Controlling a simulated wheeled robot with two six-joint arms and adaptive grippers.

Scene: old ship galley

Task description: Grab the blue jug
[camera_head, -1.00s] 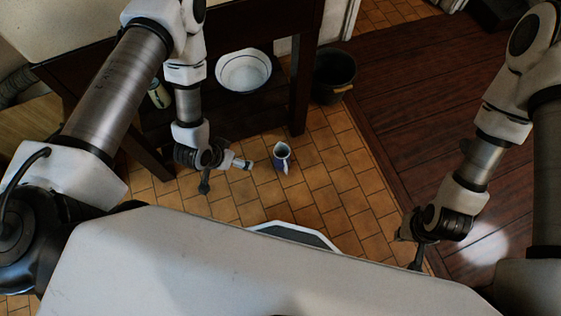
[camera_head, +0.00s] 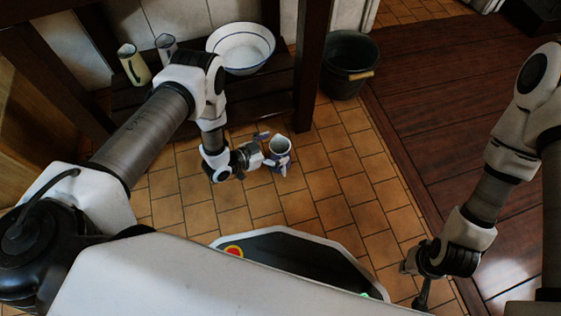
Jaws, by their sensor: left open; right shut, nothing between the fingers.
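The blue jug (camera_head: 281,149) stands upright on the tiled floor in the head view, its pale inside facing up. My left gripper (camera_head: 268,148) is open at the jug's left side. Its fingers reach up to the jug, one toward the far side and one toward the near side; I cannot tell whether they touch it. The fingers and the lower part of the jug overlap in view. My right gripper (camera_head: 420,288) is shut and empty, low at the right, well away from the jug.
A dark low shelf behind the jug holds a white basin (camera_head: 242,48), a cream jug (camera_head: 134,66) and a greyish jug (camera_head: 166,47). A table leg (camera_head: 310,70) rises behind the jug. A dark bucket (camera_head: 349,66) stands right of it. Floor right of the jug is clear.

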